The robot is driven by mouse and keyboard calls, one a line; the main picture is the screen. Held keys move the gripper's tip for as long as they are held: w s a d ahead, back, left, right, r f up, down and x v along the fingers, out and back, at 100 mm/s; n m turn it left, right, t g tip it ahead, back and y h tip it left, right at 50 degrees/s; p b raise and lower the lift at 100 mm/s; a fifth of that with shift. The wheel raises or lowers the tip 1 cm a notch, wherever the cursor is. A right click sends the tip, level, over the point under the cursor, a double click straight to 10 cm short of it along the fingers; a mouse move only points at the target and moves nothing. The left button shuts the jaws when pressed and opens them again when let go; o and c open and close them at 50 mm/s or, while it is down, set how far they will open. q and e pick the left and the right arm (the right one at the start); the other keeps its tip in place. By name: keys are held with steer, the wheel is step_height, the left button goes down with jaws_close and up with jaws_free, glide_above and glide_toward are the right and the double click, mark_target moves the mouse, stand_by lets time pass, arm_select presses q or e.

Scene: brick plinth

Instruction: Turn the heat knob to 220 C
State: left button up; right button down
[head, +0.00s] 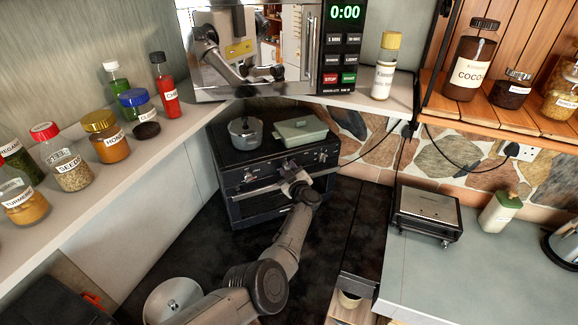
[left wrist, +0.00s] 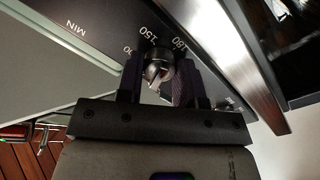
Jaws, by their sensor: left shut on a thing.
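The small black oven (head: 270,205) stands in the back corner with its control strip along the top of its front. My left gripper (head: 291,172) is at the middle of this strip and hides the heat knob in the head view. In the left wrist view the heat knob (left wrist: 157,72) is a round dark metal knob with a lighter pointer. My left gripper (left wrist: 160,80) is shut on it, one finger on each side. Printed marks MIN, 150 and 180 show around it; other marks are partly covered. I cannot read the exact setting. My right gripper is not in view.
A grey pot (head: 245,132) and a green lidded dish (head: 300,130) stand on the oven top. Other knobs show to either side on the strip. A microwave (head: 343,60) is above. Spice jars (head: 105,135) line the left shelf. A toaster-like appliance (head: 427,212) stands on the right counter.

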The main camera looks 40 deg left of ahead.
arm_select(q)
steer(key=m+p, duration=0.1)
steer(key=m, duration=0.2)
steer(key=shift+r+m, duration=0.15)
steer(key=shift+m, duration=0.25)
steer(key=m+p, duration=0.1)
steer(key=m, duration=0.2)
steer(key=shift+m, duration=0.3)
steer(key=m+p, duration=0.1)
steer(key=m, duration=0.3)
steer(key=shift+g, duration=0.4)
steer(key=shift+m, duration=2.4)
steer(key=o, duration=0.9)
